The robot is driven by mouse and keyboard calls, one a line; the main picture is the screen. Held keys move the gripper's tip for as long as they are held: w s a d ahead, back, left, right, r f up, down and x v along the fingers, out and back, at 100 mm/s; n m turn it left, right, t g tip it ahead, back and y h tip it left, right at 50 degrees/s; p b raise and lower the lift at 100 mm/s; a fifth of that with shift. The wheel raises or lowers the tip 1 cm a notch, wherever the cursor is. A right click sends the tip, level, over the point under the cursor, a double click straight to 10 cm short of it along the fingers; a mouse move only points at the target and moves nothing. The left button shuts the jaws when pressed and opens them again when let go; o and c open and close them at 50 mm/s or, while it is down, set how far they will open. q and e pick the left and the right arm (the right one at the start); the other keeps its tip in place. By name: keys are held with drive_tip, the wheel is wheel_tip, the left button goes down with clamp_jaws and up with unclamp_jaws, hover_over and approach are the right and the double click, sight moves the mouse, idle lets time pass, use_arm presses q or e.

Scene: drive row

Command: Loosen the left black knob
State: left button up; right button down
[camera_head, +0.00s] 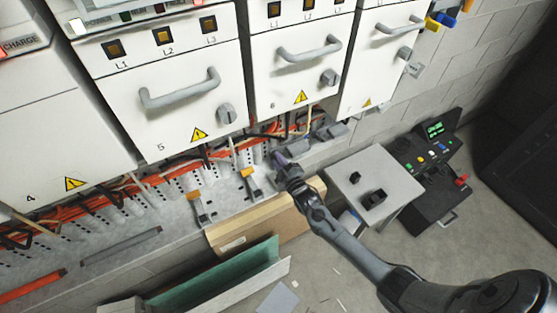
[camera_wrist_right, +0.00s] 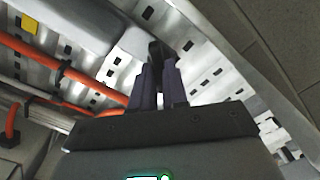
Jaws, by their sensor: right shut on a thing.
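My right gripper (camera_head: 281,162) reaches to the perforated metal rail below the cabinet drawers. In the right wrist view its dark fingers (camera_wrist_right: 158,83) are closed together on a small black piece (camera_wrist_right: 156,50), which I take for the left black knob. It stands against a smooth grey block on the rail, and most of it is hidden by the fingers. In the head view the gripper covers the knob. Grey blocks (camera_head: 331,131) sit to the right of the gripper. My left gripper is not in view.
Orange cables (camera_wrist_right: 88,83) run along the rail beside the gripper. Yellow-topped grey clamps (camera_head: 251,183) sit to the left. A cardboard box (camera_head: 240,231) lies below. A white stand (camera_head: 397,183) with two black objects and a control box (camera_head: 425,150) are to the right.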

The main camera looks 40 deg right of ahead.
drive_tip(key=shift+f+n+p, duration=0.2)
drive_tip(key=shift+n+p, duration=0.85)
drive_tip(key=shift+n, duration=3.5)
drive_tip(key=shift+f+n+p, duration=0.2)
drive_tip(key=shift+n+p, duration=0.8)
drive_tip(key=shift+n, duration=3.55)
drive_tip(key=c, duration=1.1)
unclamp_jaws()
drive_tip(key=shift+c, duration=0.2)
drive_tip(key=shift+s, duration=0.1)
